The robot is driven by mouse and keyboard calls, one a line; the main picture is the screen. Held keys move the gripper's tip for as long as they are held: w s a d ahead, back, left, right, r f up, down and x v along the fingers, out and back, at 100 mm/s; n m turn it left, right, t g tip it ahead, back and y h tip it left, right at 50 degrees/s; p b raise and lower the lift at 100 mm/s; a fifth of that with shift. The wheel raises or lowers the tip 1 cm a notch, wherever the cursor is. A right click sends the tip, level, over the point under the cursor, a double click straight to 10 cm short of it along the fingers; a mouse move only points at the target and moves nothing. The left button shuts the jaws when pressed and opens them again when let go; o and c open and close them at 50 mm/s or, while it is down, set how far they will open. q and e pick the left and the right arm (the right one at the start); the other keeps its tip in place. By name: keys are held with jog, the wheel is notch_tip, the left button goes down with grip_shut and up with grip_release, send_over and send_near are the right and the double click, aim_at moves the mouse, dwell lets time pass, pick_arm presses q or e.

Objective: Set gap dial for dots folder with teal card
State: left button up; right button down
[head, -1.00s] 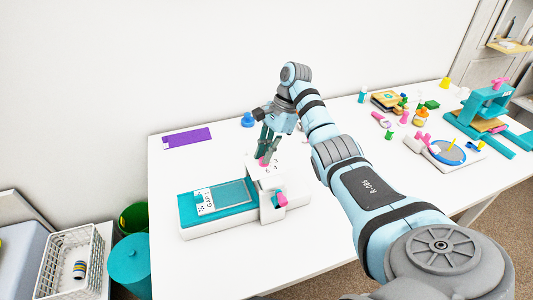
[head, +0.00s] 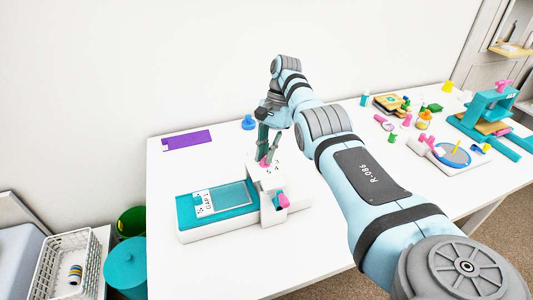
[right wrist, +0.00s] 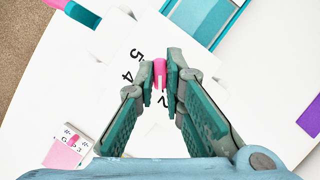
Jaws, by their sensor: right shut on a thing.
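The white-and-teal press unit (head: 290,215) stands at the front left of the table. On its white block is the gap dial with a pink pointer (right wrist: 159,72); in the right wrist view the printed 5, 4 and 2 show around it. My right gripper (head: 264,161) points down over the dial, shut on the pink pointer. The fingers cover part of the scale, so I cannot tell which number it points at. A white card with dots and "GAP 1" (head: 203,203) lies beside a teal panel (head: 235,195) on the unit. My left gripper is not in view.
A pink knob (head: 283,200) sticks out at the unit's front. A purple strip (head: 187,140) and a blue knob-like piece (head: 249,122) lie behind. A card with a pink square (right wrist: 65,153) lies nearby. Small parts and a teal press (head: 490,105) stand at the right.

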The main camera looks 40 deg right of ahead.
jog(key=shift+s+a+f, duration=0.1)
jog(key=shift+f, duration=0.05)
jog(key=c, duration=1.7)
grip_release()
